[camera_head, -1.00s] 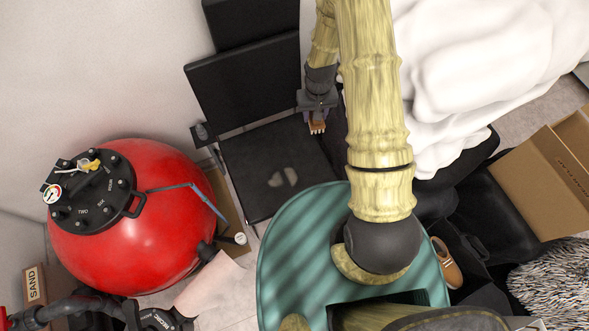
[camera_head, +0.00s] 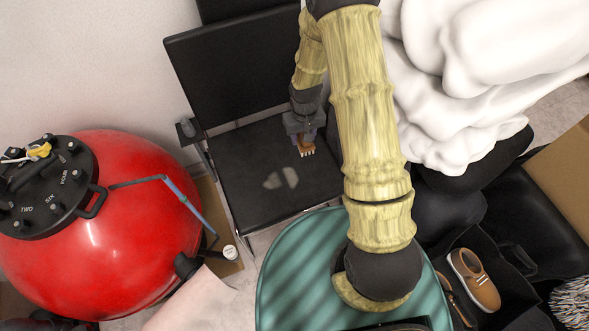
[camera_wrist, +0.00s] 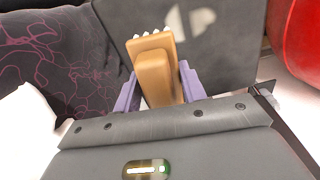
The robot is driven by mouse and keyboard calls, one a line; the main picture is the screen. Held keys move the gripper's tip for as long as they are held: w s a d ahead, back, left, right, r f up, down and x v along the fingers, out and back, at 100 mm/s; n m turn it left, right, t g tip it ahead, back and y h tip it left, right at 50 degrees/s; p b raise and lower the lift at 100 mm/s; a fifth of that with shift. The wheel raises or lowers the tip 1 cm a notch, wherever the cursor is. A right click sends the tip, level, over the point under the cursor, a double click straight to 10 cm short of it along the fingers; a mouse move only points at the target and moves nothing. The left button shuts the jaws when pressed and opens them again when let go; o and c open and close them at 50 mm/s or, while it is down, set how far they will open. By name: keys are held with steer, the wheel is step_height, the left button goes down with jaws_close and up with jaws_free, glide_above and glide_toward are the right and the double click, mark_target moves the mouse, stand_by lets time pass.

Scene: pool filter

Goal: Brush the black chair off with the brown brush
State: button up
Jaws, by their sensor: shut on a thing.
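The black chair (camera_head: 258,190) stands in the middle of the head view, its backrest against the wall side. Pale grey dust patches (camera_head: 280,179) lie on its seat, left of and below the brush in that view. My gripper (camera_head: 305,138) is over the right part of the seat, shut on the brown brush (camera_head: 307,147). In the wrist view the brush (camera_wrist: 155,70) sits between the purple fingers, its pale bristle tufts pointing toward the seat and dust patches (camera_wrist: 190,22). I cannot tell whether the bristles touch the seat.
A red filter tank (camera_head: 105,225) stands left of the chair. A white cloth heap (camera_head: 470,75) lies on the right over black seating. A brown shoe (camera_head: 473,280) is at lower right, and a cardboard box (camera_head: 560,180) at the right edge.

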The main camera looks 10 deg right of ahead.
step_height(320, 180, down, 14)
steer(key=s+a+n+b, duration=0.1)
steer(key=a+b, duration=0.1)
steer(key=b, duration=1.2)
steer(key=shift+a+r, duration=0.25)
steer(key=shift+a, duration=0.1)
step_height(320, 180, down, 6)
steer(key=b, duration=0.5)
steer(key=shift+f+b, duration=0.15)
steer(key=shift+b, duration=0.15)
steer(key=shift+s+a+r+p, duration=0.15)
steer(key=shift+s+a+p, duration=0.25)
steer(key=shift+a, duration=1.2)
steer(key=shift+s+a+r+p, duration=0.15)
steer(key=shift+s+a, duration=0.35)
steer(key=shift+a, duration=1.1)
steer(key=shift+s+a+r+p, duration=0.1)
steer(key=shift+s+a+p, duration=0.3)
steer(key=shift+a, duration=1.2)
steer(key=shift+f+b, duration=0.4)
steer(key=shift+f, duration=0.3)
steer(key=shift+d, duration=0.1)
